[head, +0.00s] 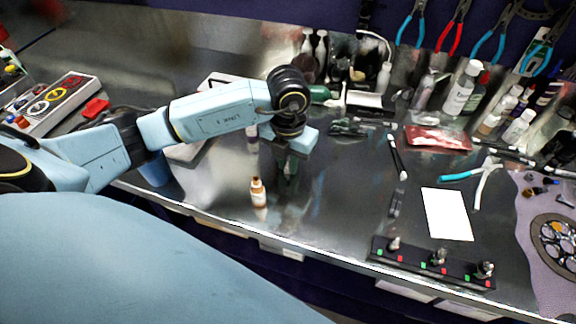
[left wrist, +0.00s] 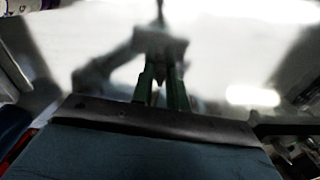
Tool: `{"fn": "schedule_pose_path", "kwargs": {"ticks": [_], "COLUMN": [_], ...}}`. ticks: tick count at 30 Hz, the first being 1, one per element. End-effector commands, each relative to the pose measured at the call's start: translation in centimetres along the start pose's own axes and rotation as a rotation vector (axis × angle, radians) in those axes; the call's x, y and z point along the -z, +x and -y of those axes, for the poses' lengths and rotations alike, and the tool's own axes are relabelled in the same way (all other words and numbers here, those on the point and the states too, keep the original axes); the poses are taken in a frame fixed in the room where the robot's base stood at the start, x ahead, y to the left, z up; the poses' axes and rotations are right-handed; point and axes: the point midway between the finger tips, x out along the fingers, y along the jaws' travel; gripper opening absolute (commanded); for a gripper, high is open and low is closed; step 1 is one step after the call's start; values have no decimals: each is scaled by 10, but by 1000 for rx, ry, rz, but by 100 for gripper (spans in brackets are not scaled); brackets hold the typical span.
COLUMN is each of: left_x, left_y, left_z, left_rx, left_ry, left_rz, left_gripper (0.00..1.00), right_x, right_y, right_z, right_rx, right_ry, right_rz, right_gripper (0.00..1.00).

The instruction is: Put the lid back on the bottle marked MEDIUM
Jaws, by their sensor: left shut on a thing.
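A small brown bottle (head: 258,193) with a pale label stands upright near the front edge of the bench. Its label is too small to read, and its top is hard to make out. My left gripper (head: 288,172) points down over the bench, to the right of and behind this bottle, apart from it. In the left wrist view its dark green fingers (left wrist: 160,84) are close together on a small dark thing, which I take to be the lid; its shape is unclear. My right gripper is not in view.
The metal bench (head: 335,205) is clear around the small bottle. To the right are a white card (head: 447,214), a black strip with knobs (head: 430,262) and pliers (head: 478,178). Several bottles crowd the back, including a white one (head: 460,88). A control box (head: 50,105) stands left.

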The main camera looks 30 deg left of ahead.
Motion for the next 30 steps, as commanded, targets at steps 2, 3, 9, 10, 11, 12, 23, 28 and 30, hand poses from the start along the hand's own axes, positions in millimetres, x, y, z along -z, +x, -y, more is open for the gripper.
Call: {"fn": "schedule_pose_path", "kwargs": {"ticks": [2,3,9,10,11,12,23,28,30], "left_x": [0,0,-1,-1,-1,-1,-1,0,0], "left_y": [0,0,-12,-16,-22,-30,-92,-100,-100], "left_z": [0,0,0,0,0,0,0,0,0], "left_rx": [0,0,0,0,0,1,0,0,0], "left_ry": [0,0,0,0,0,1,0,0,0], "left_rz": [0,0,4,4,5,6,2,0,-1], "left_gripper": [0,0,0,0,0,0,0,0,0], "right_x": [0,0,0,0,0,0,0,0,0], "right_y": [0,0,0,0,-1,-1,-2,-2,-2], "right_z": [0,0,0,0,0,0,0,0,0], "right_rx": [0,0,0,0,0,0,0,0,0], "right_ry": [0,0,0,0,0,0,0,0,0], "right_rz": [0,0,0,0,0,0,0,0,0], "right_gripper": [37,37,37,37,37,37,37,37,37]}}
